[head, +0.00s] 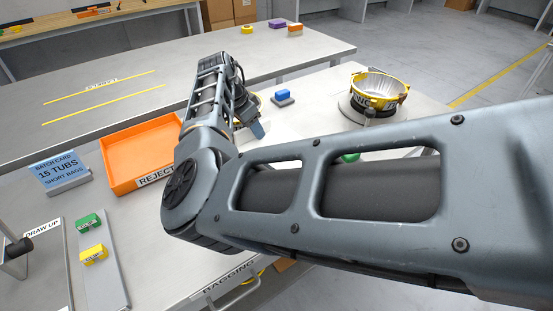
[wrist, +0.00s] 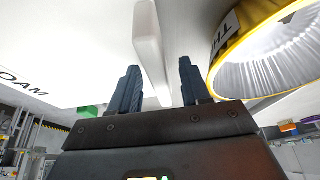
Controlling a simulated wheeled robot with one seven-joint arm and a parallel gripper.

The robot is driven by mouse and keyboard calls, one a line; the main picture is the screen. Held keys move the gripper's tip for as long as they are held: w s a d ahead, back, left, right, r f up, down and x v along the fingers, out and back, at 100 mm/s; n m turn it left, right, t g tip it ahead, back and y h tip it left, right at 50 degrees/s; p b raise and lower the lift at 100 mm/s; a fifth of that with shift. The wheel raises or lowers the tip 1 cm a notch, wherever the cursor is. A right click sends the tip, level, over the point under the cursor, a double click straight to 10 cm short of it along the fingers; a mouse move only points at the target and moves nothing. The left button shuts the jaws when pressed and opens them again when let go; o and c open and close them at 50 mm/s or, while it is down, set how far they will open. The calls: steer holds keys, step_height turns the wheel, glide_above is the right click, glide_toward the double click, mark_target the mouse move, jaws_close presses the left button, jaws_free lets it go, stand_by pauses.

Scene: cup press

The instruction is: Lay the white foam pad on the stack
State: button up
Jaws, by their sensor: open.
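My gripper (wrist: 157,80) is open, with its two dark blue fingers apart. In the wrist view a long white bar-like piece (wrist: 148,35), which looks like the foam pad, extends from the top edge down between the fingers. I cannot tell whether it touches either finger. In the head view the gripper (head: 258,130) is low over the table behind my arm, and I cannot make out the pad there. A yellow-rimmed holder (head: 375,98) with a silvery fluted lining stands right of the gripper; it also shows in the wrist view (wrist: 217,85). I cannot make out a stack inside it.
An orange reject tray (head: 117,186) lies left of my arm. A small blue block (head: 282,95) on a grey base stands beyond the gripper. Green (head: 88,222) and yellow (head: 93,254) blocks sit at the lower left. My forearm hides much of the right-hand table.

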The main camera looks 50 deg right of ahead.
steer(key=shift+f, duration=0.25)
stand_by(0.4)
steer(key=shift+c, duration=0.3)
jaws_close()
